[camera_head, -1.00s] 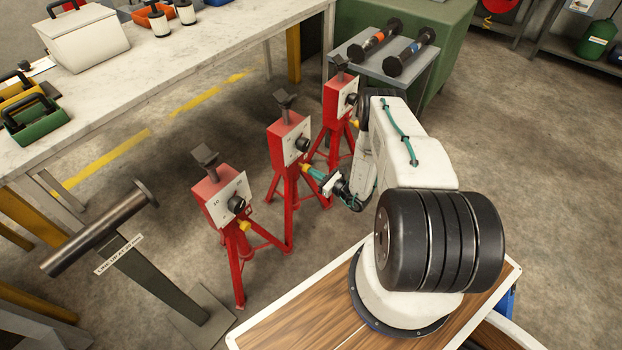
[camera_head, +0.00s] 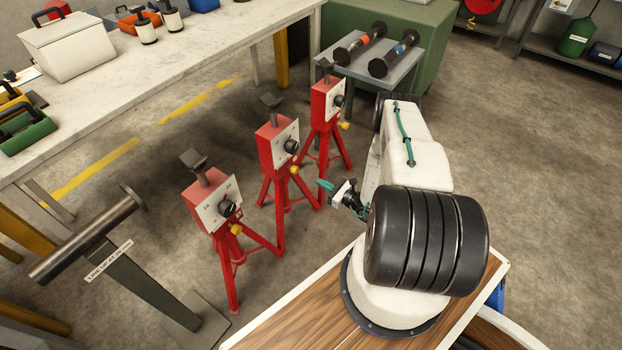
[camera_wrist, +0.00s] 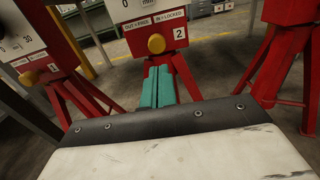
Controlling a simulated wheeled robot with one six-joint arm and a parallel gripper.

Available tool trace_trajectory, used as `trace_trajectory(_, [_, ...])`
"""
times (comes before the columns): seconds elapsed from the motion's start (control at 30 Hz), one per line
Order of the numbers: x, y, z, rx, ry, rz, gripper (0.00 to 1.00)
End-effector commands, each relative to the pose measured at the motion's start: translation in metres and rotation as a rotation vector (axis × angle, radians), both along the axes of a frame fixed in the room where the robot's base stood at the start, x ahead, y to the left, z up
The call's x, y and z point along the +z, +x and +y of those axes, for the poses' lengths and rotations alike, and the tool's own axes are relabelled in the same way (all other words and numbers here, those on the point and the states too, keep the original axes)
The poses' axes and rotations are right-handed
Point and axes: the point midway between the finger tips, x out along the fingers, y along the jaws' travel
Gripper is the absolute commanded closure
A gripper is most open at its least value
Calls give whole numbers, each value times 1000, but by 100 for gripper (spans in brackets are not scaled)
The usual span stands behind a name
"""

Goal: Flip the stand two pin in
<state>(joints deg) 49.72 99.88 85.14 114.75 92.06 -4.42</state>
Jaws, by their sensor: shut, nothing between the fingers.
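Stand two is the middle red stand (camera_head: 270,152), with a white dial plate and black knob. In the wrist view its red body (camera_wrist: 122,12) carries a "2" label and a sign reading "OUT = FREE, IN = LOCKED". Its yellow pin knob (camera_head: 295,169) sits low on the front; it also shows in the wrist view (camera_wrist: 156,44). I cannot tell how deep the pin sits. My gripper (camera_head: 326,186) has teal fingers, shut and empty, apart from the knob in the head view. In the wrist view its fingertips (camera_wrist: 159,70) point at the stand, just below the knob.
Similar red stands are at the left (camera_head: 208,197) and back right (camera_head: 325,100). A metal spool bar on a post (camera_head: 90,238) stands at far left. A long workbench (camera_head: 190,45) runs behind. A small grey table (camera_head: 395,65) holds two dumbbell-like spools.

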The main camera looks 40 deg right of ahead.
Motion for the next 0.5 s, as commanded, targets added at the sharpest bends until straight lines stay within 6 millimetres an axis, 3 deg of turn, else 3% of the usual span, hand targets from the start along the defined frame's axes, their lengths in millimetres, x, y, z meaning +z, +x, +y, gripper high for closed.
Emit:
trace_trajectory(0.23, [0, -37, -7, 4, 2, 1, 100])
trace_trajectory(0.5, [0, -46, -10, 5, 2, 1, 100])
